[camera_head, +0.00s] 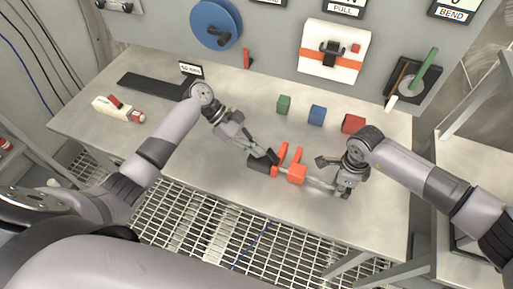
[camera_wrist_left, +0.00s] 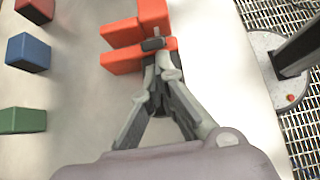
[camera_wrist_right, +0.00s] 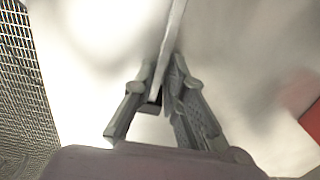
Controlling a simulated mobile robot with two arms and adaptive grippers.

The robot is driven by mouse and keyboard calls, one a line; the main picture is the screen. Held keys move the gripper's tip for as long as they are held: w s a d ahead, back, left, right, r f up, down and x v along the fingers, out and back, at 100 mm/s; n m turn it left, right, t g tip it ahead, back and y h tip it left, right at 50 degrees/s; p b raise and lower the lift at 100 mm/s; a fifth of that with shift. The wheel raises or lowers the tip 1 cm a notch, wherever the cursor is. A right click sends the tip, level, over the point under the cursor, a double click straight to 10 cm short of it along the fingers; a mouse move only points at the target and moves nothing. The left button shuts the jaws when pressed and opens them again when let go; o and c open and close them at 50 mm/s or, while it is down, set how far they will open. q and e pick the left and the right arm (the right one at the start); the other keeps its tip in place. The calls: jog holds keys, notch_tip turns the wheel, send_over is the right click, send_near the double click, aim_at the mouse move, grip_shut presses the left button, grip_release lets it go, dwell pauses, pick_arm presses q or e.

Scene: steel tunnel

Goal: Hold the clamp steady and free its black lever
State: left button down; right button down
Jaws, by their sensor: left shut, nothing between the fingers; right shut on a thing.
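The clamp (camera_head: 297,174) is orange with two upright prongs, and lies near the table's front edge. In the left wrist view its orange body (camera_wrist_left: 122,60) is just ahead of the left fingertips. A small black lever (camera_wrist_left: 153,44) shows on it there. My left gripper (camera_head: 272,157) is shut and empty, its tips right at the lever; I cannot tell whether they touch it. My right gripper (camera_head: 326,186) is shut on the clamp's grey bar (camera_wrist_right: 172,35), to the right of the orange part. The fingers hide part of the bar.
Green (camera_head: 284,104), blue (camera_head: 317,115) and red (camera_head: 353,124) blocks stand behind the clamp. A white and red tool (camera_head: 118,109) lies at the left. A white box with an orange band (camera_head: 332,68) is at the back. The front table edge is close to the clamp.

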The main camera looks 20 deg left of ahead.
aim_at(268, 150)
pick_arm(q)
jog(key=shift+d+r, duration=0.15)
jog(key=shift+r, duration=0.15)
jog(key=shift+d+r, duration=0.55)
jog(key=shift+r, duration=0.15)
jog(key=y, duration=0.2)
jog(key=shift+d+r+y, duration=0.3)
jog(key=shift+d+r, duration=0.35)
jog(key=shift+d, duration=0.4)
jog(key=shift+d+r, duration=0.25)
jog(key=shift+d, duration=0.4)
jog(key=shift+r, duration=0.15)
jog(key=shift+r, duration=0.65)
jog(key=d+r, duration=0.3)
jog(key=r, duration=0.6)
jog(key=shift+d+r, duration=0.2)
jog(key=shift+d, duration=0.05)
